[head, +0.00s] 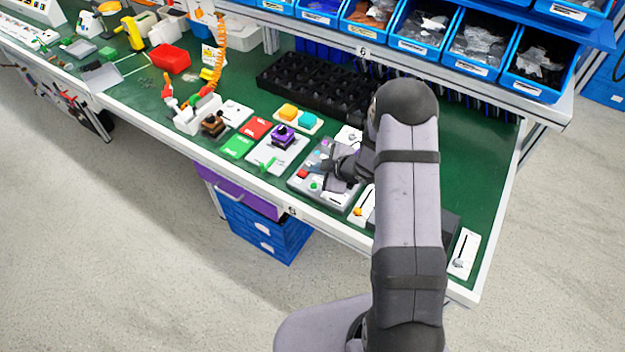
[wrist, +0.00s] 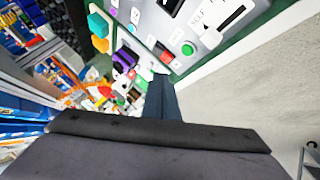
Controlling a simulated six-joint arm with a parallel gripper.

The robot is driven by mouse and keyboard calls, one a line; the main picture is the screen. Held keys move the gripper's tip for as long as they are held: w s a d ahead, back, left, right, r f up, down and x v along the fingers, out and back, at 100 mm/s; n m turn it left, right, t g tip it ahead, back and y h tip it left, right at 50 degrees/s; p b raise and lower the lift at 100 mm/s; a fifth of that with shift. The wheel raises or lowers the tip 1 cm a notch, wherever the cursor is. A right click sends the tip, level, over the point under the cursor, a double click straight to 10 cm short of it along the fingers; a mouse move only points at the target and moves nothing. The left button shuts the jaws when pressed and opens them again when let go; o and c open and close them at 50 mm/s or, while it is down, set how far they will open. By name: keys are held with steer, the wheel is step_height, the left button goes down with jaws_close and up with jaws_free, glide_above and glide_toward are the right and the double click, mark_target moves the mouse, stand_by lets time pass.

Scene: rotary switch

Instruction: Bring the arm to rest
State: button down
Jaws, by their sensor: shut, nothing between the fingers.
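My gripper (head: 326,173) is in the head view over the grey control panel (head: 304,185) on the green workbench, and its fingers are shut and empty. The panel carries a red button (head: 303,173) and a green button (head: 313,184). Part of the panel is hidden behind my gripper. In the wrist view my dark fingers (wrist: 161,88) point toward the panel (wrist: 150,22), where a green button (wrist: 187,48) shows. I cannot tell whether the fingers touch the panel.
A purple-topped device (head: 283,136), an orange block (head: 288,111) and a teal block (head: 308,119) stand to the left. A black tray (head: 300,80) lies behind. Blue bins (head: 420,32) line the shelf above. The floor in front is clear.

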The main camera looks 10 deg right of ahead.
steer(key=s+d+r+m+g+h, duration=0.3)
steer(key=s+d+r+m+h, duration=0.2)
steer(key=s+r+m, duration=0.4)
steer(key=s+a+r+m+g, duration=0.2)
steer(key=s+a, duration=0.1)
steer(key=s, duration=0.8)
steer(key=s+a+r+m+g, duration=0.3)
steer(key=s, duration=0.7)
steer(key=shift+s+a+y, duration=0.2)
steer(key=shift+s+y, duration=0.15)
steer(key=shift+y, duration=0.05)
